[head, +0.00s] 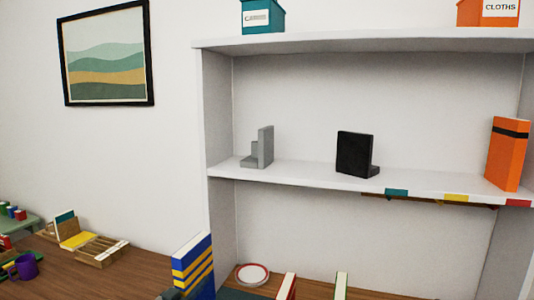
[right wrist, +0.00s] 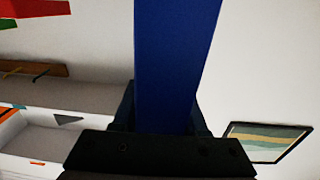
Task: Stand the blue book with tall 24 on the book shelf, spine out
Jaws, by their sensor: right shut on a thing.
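A blue book with yellow bands (head: 193,266) stands roughly upright at the bottom of the head view, in front of the shelf's lower left. My right gripper (right wrist: 163,118) is shut on this blue book, whose plain blue face (right wrist: 175,60) fills the middle of the right wrist view. In the head view only a dark bit of the gripper (head: 171,294) shows at the book's lower left. The book's lower end is cut off. The white book shelf (head: 290,178) stands behind, with its middle board well above the book. No "24" is readable. My left gripper is out of view.
On the middle board stand a grey bookend (head: 264,148), a black bookend (head: 355,154) and an orange book (head: 507,153). Bare board lies between them. A red-rimmed plate (head: 253,274) and book tops show below.

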